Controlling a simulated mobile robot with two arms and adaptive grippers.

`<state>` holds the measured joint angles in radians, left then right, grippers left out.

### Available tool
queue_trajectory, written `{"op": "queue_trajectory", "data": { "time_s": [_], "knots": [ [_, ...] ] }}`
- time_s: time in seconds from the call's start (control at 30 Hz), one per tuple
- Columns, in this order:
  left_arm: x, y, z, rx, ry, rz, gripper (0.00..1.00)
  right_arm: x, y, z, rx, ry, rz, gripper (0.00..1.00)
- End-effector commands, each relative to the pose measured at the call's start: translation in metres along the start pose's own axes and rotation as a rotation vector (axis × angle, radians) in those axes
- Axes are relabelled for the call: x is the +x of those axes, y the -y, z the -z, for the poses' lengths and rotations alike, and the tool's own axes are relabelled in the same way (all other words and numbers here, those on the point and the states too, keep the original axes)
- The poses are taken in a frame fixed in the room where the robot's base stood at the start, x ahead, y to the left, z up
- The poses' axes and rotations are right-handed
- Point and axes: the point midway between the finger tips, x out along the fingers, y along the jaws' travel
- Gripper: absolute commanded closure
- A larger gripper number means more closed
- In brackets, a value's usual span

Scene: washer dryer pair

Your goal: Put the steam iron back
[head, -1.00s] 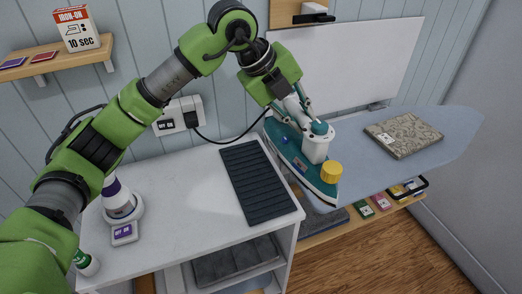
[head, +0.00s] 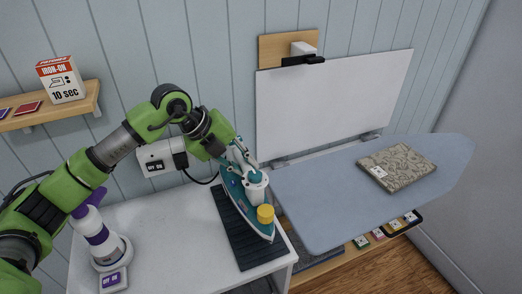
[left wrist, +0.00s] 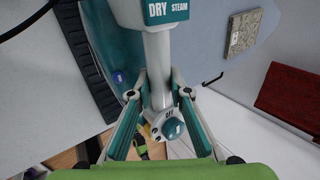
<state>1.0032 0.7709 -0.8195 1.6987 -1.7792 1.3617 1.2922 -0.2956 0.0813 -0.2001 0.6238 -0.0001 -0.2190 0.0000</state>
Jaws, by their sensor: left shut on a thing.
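The teal and white steam iron (head: 252,205) with a yellow cap is over the dark ribbed mat (head: 226,211) on the white cabinet top. I cannot tell whether its soleplate touches the mat. My left gripper (head: 237,160) is shut on the iron's handle. In the left wrist view the fingers (left wrist: 156,112) close on both sides of the white handle, below the "DRY STEAM" label, and the iron (left wrist: 117,45) lies beyond them with the mat's ribbed edge (left wrist: 85,60) at its left. My right gripper is not in view.
The blue ironing board (head: 310,205) is to the right, with a patterned folded cloth (head: 396,167) on it. A purple and white bottle (head: 97,236) stands at the cabinet's left. A wall outlet (head: 162,157) with a black cord is behind. A shelf (head: 50,106) holds an "IRON-ON" box.

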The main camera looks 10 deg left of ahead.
Motion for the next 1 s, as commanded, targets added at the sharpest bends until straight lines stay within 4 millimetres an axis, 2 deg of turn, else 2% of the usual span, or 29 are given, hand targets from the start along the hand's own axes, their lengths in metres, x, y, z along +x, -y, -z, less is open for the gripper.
{"op": "queue_trajectory", "data": {
  "time_s": [0.1,0.27,0.37,0.53,0.83,0.87,0.9,0.93,1.0],
  "knots": [
    [0.001,-0.009,-0.006,0.000,0.003,0.008,1.00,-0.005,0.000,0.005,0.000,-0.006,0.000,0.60],
    [0.005,-0.016,-0.009,0.001,0.003,0.009,1.00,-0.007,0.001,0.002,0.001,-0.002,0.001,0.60],
    [0.008,-0.027,-0.013,-0.001,0.003,0.006,1.00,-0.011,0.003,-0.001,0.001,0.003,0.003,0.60],
    [0.026,-0.037,-0.012,0.000,0.000,0.007,1.00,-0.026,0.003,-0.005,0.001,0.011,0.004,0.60],
    [0.034,-0.042,-0.013,0.002,0.004,0.009,1.00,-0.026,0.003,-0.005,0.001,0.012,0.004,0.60],
    [0.037,-0.045,-0.012,0.001,0.001,0.001,0.79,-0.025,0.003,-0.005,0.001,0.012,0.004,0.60],
    [0.037,-0.045,-0.012,0.001,0.000,0.001,0.69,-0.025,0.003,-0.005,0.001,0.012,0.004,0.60],
    [0.037,-0.045,-0.012,0.001,0.000,0.001,0.65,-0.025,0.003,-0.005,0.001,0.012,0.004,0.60],
    [0.037,-0.045,-0.012,0.001,0.000,0.001,0.65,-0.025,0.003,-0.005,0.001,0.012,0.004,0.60]
  ]
}}
